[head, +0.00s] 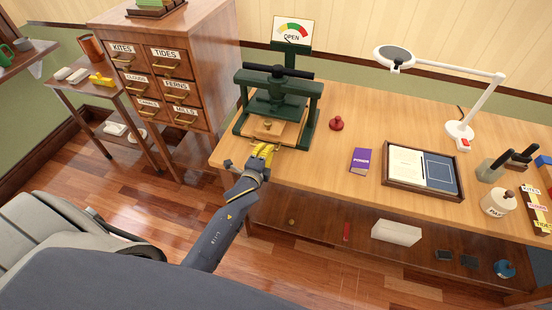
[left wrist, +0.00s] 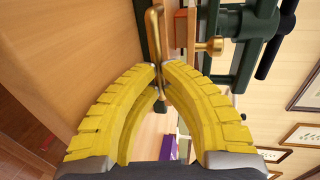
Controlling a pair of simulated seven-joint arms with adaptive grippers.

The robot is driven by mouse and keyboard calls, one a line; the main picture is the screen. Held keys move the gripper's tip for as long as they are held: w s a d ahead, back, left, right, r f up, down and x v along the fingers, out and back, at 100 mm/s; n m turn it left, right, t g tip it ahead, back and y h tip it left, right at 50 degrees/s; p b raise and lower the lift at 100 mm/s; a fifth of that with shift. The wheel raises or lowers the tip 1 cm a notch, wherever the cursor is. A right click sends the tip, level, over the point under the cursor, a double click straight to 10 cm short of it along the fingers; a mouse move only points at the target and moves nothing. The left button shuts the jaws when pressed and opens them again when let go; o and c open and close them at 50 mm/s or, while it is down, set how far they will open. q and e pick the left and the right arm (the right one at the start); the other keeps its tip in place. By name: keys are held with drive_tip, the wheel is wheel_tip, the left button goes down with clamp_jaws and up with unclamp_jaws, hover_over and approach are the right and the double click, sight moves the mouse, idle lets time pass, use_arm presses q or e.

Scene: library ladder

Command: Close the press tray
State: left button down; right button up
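The green press (head: 275,100) stands at the left end of the wooden desk, its dark bar handle across the top. Its wooden tray (head: 289,131) juts out at the front between the posts, with a brass knob (head: 267,124) on it. My left gripper (head: 264,153) is at the tray's front edge. In the left wrist view, its yellow fingertips (left wrist: 160,76) close around a brass handle bar (left wrist: 153,38), with the brass knob (left wrist: 215,46) beyond. A dial sign (head: 292,31) behind the press reads OPEN. My right gripper is not in view.
A red stamp-like knob (head: 337,123), a purple book (head: 361,160) and a framed tray (head: 423,171) lie right of the press. A white lamp (head: 460,130) stands farther right. A drawer cabinet (head: 165,65) stands left. The desk between press and book is mostly clear.

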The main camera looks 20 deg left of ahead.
use_arm(q)
drive_tip(key=shift+w+a, duration=0.1)
drive_tip(key=shift+w, duration=0.3)
drive_tip(key=shift+s, duration=0.1)
drive_tip(key=v, duration=1.3)
drive_tip(key=shift+s+r+n, duration=0.2)
drive_tip(key=shift+s+n, duration=0.1)
drive_tip(key=shift+s, duration=0.05)
drive_tip(key=s+d+f+n+g+h, duration=0.1)
drive_tip(key=s+f+n+g, duration=0.2)
drive_tip(key=f, duration=1)
drive_tip(key=s+d+f+n+g, duration=0.1)
drive_tip(key=s+f+n+g, duration=0.15)
drive_tip(key=s+f, duration=0.65)
drive_tip(key=s+f+n+g+h, duration=0.1)
drive_tip(key=f+n+g, duration=0.15)
drive_tip(key=f, duration=1.35)
drive_tip(key=s+f+n+g, duration=0.2)
drive_tip(key=s+f, duration=0.7)
drive_tip(key=s, duration=0.5)
drive_tip(key=s+f+n+g, duration=0.2)
drive_tip(key=s+f+g, duration=0.2)
drive_tip(key=s+f, duration=0.6)
drive_tip(key=s, duration=0.5)
drive_tip(key=shift+a, duration=0.3)
